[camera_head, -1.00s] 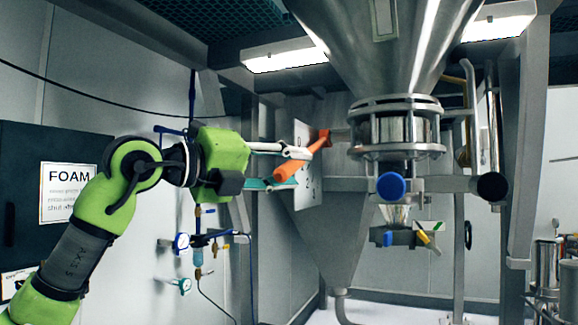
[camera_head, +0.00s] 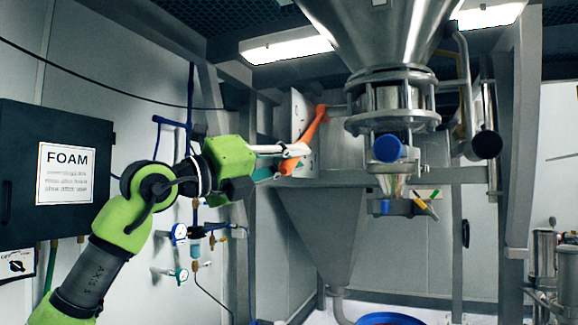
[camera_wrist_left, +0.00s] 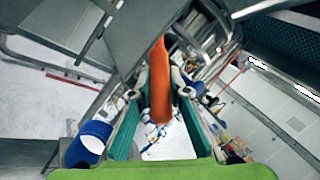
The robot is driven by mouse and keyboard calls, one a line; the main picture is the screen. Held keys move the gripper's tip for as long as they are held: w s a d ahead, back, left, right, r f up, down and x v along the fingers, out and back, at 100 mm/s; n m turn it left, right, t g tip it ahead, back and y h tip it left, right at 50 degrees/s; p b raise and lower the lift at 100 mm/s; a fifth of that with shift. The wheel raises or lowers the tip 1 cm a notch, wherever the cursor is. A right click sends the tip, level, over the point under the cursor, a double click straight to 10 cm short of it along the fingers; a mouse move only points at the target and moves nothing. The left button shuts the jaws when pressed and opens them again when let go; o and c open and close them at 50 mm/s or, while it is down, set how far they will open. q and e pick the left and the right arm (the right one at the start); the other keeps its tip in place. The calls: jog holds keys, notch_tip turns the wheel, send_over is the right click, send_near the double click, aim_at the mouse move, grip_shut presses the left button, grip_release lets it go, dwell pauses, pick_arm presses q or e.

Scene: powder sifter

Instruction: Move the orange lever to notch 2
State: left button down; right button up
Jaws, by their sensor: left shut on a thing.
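The orange lever (camera_head: 315,127) hangs tilted from its pivot at the upper right, its free end lower and to the left. It stands in front of a pale notch plate (camera_head: 298,110), whose marks I cannot read now. My left gripper (camera_head: 290,155) is shut on the lever near its free end. In the left wrist view the lever (camera_wrist_left: 158,75) runs between the two fingers of the left gripper (camera_wrist_left: 159,95). Which notch the lever is at cannot be told. My right gripper is in neither view.
The steel hopper (camera_head: 390,30) with its blue-capped part (camera_head: 387,148) is right of the lever. A dark FOAM cabinet (camera_head: 50,150) is on the left wall. A blue round container (camera_head: 390,318) shows at the bottom edge.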

pick_arm(q)
jog(key=shift+w+f, duration=0.15)
jog(key=shift+f, duration=0.05)
jog(key=c, duration=1.9)
grip_release()
jog(key=shift+d, duration=0.1)
jog(key=v, duration=0.8)
